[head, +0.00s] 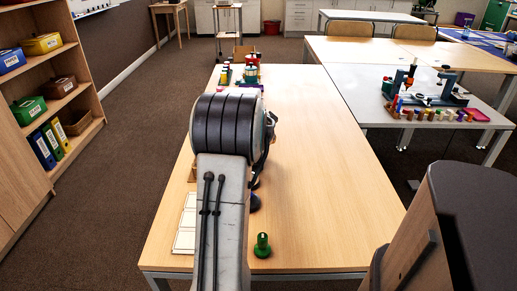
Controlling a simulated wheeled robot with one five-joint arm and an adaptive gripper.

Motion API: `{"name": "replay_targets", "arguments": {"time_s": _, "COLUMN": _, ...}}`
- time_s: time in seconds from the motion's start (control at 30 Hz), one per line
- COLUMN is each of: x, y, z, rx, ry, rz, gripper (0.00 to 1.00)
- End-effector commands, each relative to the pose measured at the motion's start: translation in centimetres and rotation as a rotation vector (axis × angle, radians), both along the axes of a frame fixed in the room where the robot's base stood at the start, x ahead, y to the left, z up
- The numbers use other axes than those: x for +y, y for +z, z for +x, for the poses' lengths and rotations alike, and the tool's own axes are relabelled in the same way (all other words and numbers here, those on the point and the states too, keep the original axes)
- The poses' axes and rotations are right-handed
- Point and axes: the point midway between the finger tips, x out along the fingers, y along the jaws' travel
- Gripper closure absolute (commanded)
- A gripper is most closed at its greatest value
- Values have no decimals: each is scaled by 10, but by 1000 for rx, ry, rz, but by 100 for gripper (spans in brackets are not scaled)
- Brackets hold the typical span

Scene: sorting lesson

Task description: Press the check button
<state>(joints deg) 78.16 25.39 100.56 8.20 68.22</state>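I cannot pick out the check button for certain. A small green knob-shaped piece with a round top (262,246) stands upright near the front edge of the light wooden table (325,190), right of my arm. My arm rises through the middle of the view and hides much of the table's left half. My gripper (266,150) is mostly hidden behind the arm's big dark joint. Only some dark parts show at the joint's right side, and its fingers cannot be made out. Small dark shapes (254,203) show beside the arm; I cannot tell what they are.
White cards (186,225) lie left of my arm. Coloured pieces (251,74) stand at the table's far end. A side table (372,98) at right holds a blue apparatus and colourful pegs. A shelf (72,98) with bins stands left. The wooden table's right half is clear.

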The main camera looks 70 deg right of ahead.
Motion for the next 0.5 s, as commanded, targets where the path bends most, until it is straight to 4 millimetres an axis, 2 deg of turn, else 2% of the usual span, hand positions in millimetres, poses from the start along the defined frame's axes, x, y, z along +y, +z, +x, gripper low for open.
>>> {"name": "replay_targets", "arguments": {"time_s": 0.5, "x": 0, "y": -5, "z": 0, "rx": 0, "ry": 0, "rz": 0, "gripper": 100}}
